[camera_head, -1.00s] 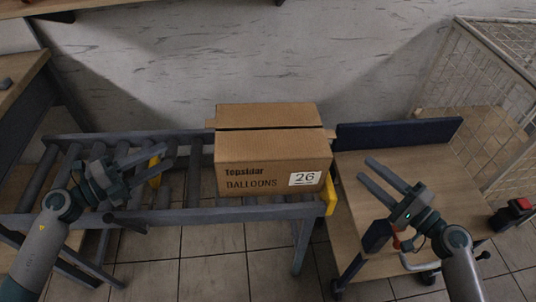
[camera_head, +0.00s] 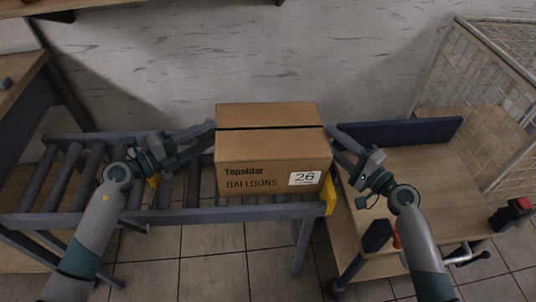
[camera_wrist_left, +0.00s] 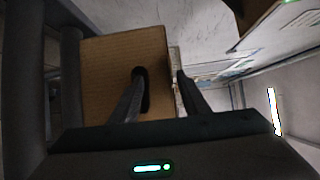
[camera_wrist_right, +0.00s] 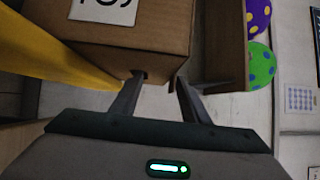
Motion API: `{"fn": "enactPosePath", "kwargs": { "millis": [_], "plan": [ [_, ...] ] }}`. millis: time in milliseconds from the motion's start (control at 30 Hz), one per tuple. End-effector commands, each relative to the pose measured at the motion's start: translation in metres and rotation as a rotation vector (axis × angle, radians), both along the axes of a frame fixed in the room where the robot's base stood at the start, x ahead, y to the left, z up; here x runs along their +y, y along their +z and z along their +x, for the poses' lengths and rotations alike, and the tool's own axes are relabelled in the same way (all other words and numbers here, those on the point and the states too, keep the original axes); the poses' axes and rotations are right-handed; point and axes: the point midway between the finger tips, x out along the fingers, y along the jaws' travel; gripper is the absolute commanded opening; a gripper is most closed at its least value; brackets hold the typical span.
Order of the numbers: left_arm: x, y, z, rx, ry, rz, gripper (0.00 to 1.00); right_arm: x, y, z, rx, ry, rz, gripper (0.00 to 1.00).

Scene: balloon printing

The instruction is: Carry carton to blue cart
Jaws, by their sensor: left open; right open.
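The brown carton (camera_head: 272,160), marked BALLOONS and 26, sits upright at the right end of the roller conveyor (camera_head: 70,180). My left gripper (camera_head: 207,133) is open at its left side. In the left wrist view one finger meets a dark hand hole in the carton (camera_wrist_left: 105,80); the other is beyond its edge. My right gripper (camera_head: 334,137) is open at the right side. In the right wrist view one finger meets a dark hole in the carton (camera_wrist_right: 140,40); the other is past the edge. Finger depth is unclear. The cart (camera_head: 430,185), with wooden deck and dark blue panel, stands right.
A yellow end stop (camera_head: 328,196) is at the conveyor's right end. A wire cage (camera_head: 490,70) stands behind the cart at right. A wooden table (camera_head: 20,80) is at left. The cart deck's visible part looks clear.

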Motion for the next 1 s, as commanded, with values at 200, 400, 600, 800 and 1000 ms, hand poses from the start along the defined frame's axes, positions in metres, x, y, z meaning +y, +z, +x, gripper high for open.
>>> {"fn": "enactPosePath", "kwargs": {
  "millis": [200,400,600,800,1000],
  "plan": [
    [-0.02,-0.001,0.016,0.0,0.0,-0.002,0.42,0.015,0.001,0.021,0.0,0.0,0.001,0.42],
    [-0.027,-0.002,0.021,-0.001,0.0,0.001,0.42,0.021,0.001,0.027,0.0,0.0,0.0,0.42],
    [-0.027,-0.002,0.021,0.0,0.0,0.0,0.42,0.021,0.001,0.028,0.001,0.0,-0.001,0.42],
    [-0.027,-0.002,0.021,0.0,0.0,0.0,0.13,0.021,0.001,0.027,0.001,0.0,-0.001,0.13],
    [-0.027,-0.002,0.021,0.0,0.0,0.0,0.06,0.021,0.001,0.027,0.001,0.0,-0.001,0.06]
  ]
}}
